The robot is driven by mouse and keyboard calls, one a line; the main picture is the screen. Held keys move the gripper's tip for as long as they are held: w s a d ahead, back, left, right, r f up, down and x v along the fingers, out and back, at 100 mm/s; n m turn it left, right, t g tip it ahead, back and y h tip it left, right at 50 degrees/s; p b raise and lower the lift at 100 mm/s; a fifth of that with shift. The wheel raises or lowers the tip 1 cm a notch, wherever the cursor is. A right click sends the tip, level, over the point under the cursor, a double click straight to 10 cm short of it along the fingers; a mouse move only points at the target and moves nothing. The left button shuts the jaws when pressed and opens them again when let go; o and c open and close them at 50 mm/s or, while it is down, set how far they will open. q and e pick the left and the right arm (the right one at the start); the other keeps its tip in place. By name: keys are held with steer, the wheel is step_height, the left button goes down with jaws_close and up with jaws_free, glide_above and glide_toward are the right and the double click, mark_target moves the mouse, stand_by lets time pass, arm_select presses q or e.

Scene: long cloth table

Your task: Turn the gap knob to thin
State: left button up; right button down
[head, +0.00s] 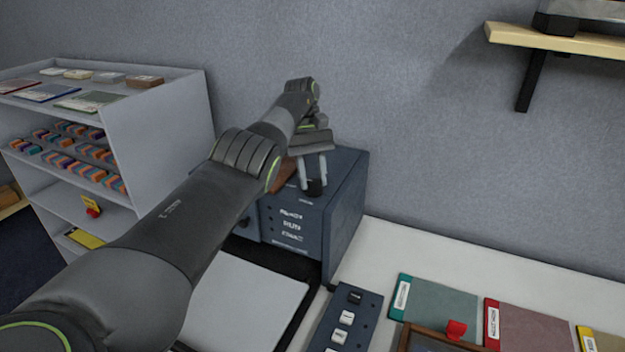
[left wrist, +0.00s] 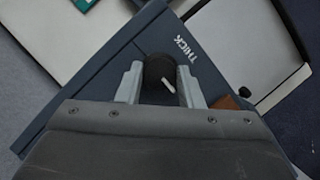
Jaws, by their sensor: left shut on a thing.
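The gap knob (head: 315,187) is a round black knob on top of a dark blue boxy machine (head: 345,195). In the left wrist view the knob (left wrist: 156,70) has a white pointer mark at its lower right side. The word THICK is printed on the machine top (left wrist: 205,75) to the right of the knob; no thin label is readable. My left gripper (head: 313,183) reaches down from above, with its two pale fingers on either side of the knob. It is shut on the knob, as the left wrist view (left wrist: 159,75) also shows. My right gripper is not in view.
A black-edged tray with a pale sheet (head: 245,300) lies in front of the machine. A blue switch panel (head: 345,325) and teal (head: 440,300) and red (head: 530,328) folders lie to the right. A white shelf unit (head: 165,130) stands left; a wall shelf (head: 565,38) hangs upper right.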

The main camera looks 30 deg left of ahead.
arm_select(q)
steer(key=shift+r, duration=0.1)
steer(key=o, duration=1)
steer(key=shift+c, duration=0.2)
